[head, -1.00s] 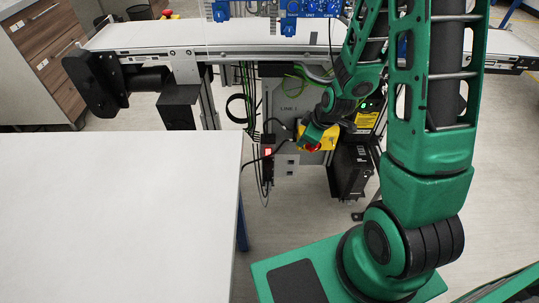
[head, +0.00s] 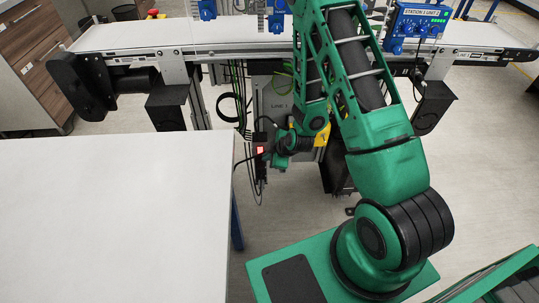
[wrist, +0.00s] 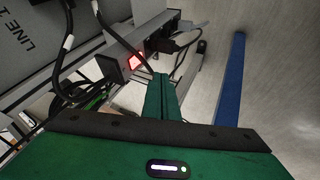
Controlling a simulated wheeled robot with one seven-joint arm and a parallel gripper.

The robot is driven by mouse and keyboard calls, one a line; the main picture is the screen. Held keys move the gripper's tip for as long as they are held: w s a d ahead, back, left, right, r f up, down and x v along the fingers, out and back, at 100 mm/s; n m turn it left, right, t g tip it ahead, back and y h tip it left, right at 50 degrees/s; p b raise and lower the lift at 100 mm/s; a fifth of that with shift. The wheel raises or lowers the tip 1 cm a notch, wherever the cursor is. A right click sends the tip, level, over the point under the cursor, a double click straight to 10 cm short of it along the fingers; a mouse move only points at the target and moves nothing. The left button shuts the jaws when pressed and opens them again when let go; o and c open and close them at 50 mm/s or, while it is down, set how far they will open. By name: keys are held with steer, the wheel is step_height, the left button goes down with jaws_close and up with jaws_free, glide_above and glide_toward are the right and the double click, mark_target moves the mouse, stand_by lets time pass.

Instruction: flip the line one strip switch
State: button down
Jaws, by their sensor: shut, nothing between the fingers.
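The line one strip switch (head: 260,150) glows red on a dark power strip, hanging below the conveyor beside the grey panel marked LINE 1 (head: 279,103). In the wrist view, the lit red switch (wrist: 135,61) sits on the power strip (wrist: 158,40), which has black plugs and cables in it. My gripper (head: 276,161) is beside the switch, just to its right in the head view. In the wrist view, my gripper (wrist: 161,82) has its green fingers shut together and empty, with the tips just below and right of the switch. I cannot tell whether they touch the strip.
A white table (head: 110,210) stands at the left; its blue leg (wrist: 230,80) shows in the wrist view. The conveyor (head: 140,37) runs across above. Loose cables (wrist: 110,25) hang close to my fingers.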

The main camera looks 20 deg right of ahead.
mark_target(260, 150)
steer(key=w+f, duration=0.4)
steer(key=w, duration=0.1)
steer(key=shift+w+a+f, duration=0.1)
steer(key=shift+w+f, duration=0.2)
steer(key=shift+f, duration=0.1)
steer(key=shift+w+d+f, duration=0.1)
steer(key=shift+w+d, duration=0.1)
steer(key=shift+w, duration=0.35)
steer(key=shift+w+d+f, duration=0.1)
steer(key=shift+w+f, duration=0.1)
steer(key=shift+f, duration=0.2)
steer(key=shift+r, duration=0.2)
